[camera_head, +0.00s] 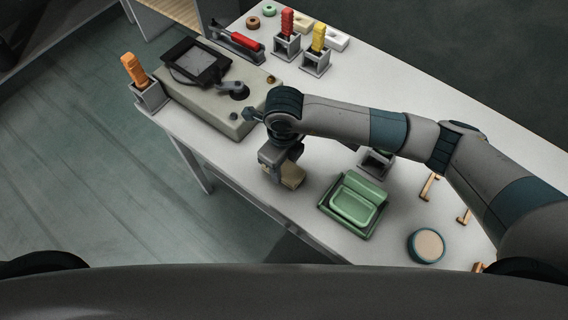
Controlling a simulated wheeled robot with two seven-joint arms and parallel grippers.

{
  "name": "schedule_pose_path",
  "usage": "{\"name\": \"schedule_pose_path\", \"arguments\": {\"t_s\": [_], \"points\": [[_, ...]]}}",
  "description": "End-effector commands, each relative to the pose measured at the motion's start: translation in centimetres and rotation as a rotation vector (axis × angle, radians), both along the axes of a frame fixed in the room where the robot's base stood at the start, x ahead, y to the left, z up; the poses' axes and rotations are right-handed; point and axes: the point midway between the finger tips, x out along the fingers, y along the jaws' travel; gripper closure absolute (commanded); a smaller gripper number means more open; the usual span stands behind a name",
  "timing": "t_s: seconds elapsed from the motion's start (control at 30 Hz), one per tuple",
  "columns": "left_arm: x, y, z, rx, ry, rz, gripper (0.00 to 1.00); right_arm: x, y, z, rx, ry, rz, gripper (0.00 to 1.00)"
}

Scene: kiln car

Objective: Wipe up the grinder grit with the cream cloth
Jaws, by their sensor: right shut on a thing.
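My right gripper (279,165) reaches down over the white bench near its front edge. It is shut on the cream cloth (293,175), which looks like a small folded tan pad at the fingertips. The gripper and wrist hide part of the cloth. I cannot tell whether the cloth touches the bench top. I cannot make out the grinder grit; my right arm covers part of the bench. My left gripper is not in view.
A grey machine (220,110) with a dark tray stands left of the gripper. A green dish (352,205) and a round tan-topped pot (426,246) stand to the right. An orange-handled tool (134,70) and red and yellow ones (287,22) stand in holders.

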Motion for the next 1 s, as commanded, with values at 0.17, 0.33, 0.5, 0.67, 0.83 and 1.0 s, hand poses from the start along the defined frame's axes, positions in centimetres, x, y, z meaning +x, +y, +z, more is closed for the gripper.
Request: {"name": "schedule_pose_path", "arguments": {"t_s": [0.17, 0.33, 0.5, 0.67, 0.83, 1.0], "points": [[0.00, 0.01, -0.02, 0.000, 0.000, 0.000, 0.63, 0.01, -0.01, -0.02, 0.000, 0.000, 0.000, 0.90], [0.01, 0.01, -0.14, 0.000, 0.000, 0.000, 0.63, 0.02, -0.01, -0.14, 0.000, 0.000, 0.000, 0.90], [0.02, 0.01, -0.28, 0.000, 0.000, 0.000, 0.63, 0.02, -0.01, -0.29, 0.000, 0.000, 0.000, 0.90], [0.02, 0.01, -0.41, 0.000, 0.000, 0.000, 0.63, 0.01, -0.01, -0.42, 0.000, 0.000, 0.000, 0.90], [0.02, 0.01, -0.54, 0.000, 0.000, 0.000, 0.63, 0.02, -0.01, -0.56, 0.000, 0.000, 0.000, 0.90], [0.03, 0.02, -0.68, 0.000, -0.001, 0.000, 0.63, 0.02, -0.01, -0.70, 0.000, 0.000, 0.000, 0.90]]}}
